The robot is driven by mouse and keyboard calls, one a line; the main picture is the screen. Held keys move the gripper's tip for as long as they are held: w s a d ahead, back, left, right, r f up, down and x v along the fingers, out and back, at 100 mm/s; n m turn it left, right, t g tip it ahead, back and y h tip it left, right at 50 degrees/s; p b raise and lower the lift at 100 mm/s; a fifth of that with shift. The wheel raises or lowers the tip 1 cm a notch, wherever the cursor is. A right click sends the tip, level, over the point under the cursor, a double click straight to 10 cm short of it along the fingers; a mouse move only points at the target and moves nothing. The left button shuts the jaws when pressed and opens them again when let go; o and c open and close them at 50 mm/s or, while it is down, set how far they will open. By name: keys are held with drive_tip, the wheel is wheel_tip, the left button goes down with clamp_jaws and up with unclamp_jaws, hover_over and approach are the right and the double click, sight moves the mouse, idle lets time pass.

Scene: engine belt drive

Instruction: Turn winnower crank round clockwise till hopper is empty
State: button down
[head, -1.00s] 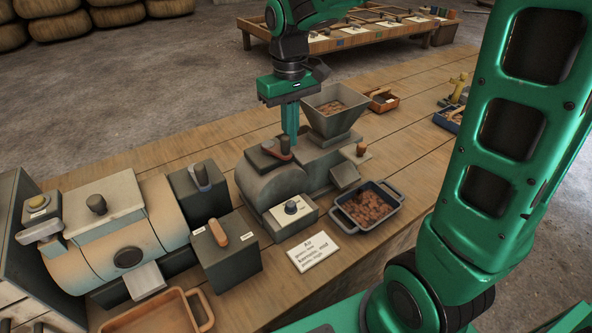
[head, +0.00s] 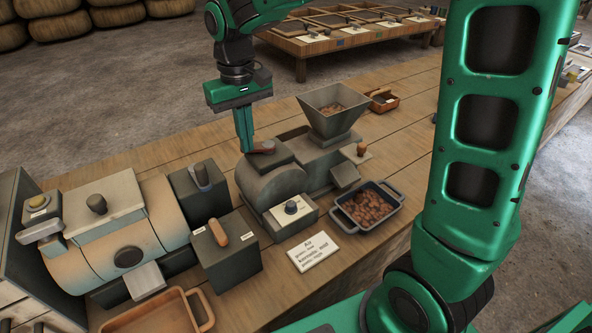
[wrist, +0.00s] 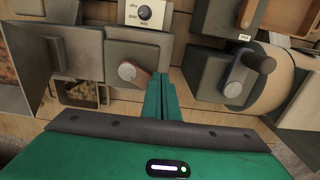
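The winnower (head: 275,185) stands on the bench, its hopper (head: 333,118) holding brown pieces at the bottom. The winnower crank (head: 262,148) is a short reddish-brown arm with a grey round part, on the dark block atop the drum. It shows in the wrist view (wrist: 128,71), its arm pointing right towards my fingers. My gripper (head: 245,144) points down at the crank's left end; its fingers look shut together, also in the wrist view (wrist: 160,88). I cannot tell whether they touch the crank or have any part between them.
A blue-grey tray (head: 394,212) of brown pieces sits before the winnower's chute. The air dial (head: 291,207) and a label card (head: 313,250) are at the front. A roaster drum (head: 100,235) with a dark control box (head: 226,252) stands close on the left.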

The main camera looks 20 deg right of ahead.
drive_tip(key=w, duration=0.2)
drive_tip(key=w+d, duration=0.1)
drive_tip(key=w, duration=0.1)
drive_tip(key=shift+w, duration=0.2)
drive_tip(key=d, duration=0.1)
drive_tip(key=w+d, duration=0.1)
drive_tip(key=d, duration=0.1)
drive_tip(key=w+d, duration=0.1)
drive_tip(key=shift+w+d, duration=0.1)
drive_tip(key=shift+d, duration=0.2)
drive_tip(key=d, duration=0.1)
drive_tip(key=s+d, duration=0.1)
drive_tip(key=d, duration=0.1)
drive_tip(key=shift+s+d, duration=0.3)
drive_tip(key=shift+d, duration=0.1)
drive_tip(key=s, duration=0.2)
drive_tip(key=s+d, duration=0.1)
drive_tip(key=s, duration=0.1)
drive_tip(key=shift+s+d, duration=0.2)
drive_tip(key=shift+s, duration=0.55)
